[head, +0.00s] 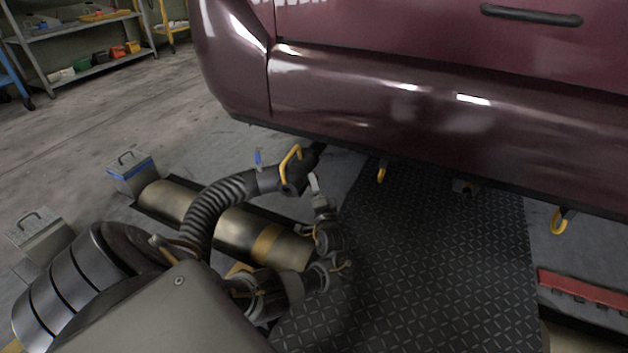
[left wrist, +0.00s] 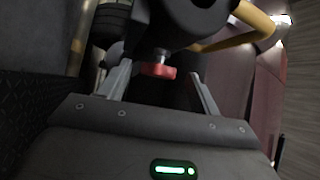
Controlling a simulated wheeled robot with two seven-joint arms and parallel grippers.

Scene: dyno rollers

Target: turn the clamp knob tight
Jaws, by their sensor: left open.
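The clamp knob (left wrist: 157,71) is a small red knob on a short metal stem below a dark nozzle body in the left wrist view. My left gripper (left wrist: 161,80) is open, with one finger on each side of the knob and gaps showing between. In the head view my left gripper (head: 315,186) is just below the dark nozzle (head: 293,178) with its yellow handle (head: 290,155). The nozzle ends a ribbed black hose (head: 210,208) at the truck's lower edge. The red knob is hidden there. My right gripper is not in view.
The maroon truck (head: 400,100) overhangs the work area. Metal rollers (head: 180,202) lie beside a diamond-plate floor panel (head: 430,260). Yellow hooks (head: 560,221) hang under the sill. A blue lever (head: 258,157) stands on the hose end. Grey boxes (head: 133,172) sit at left.

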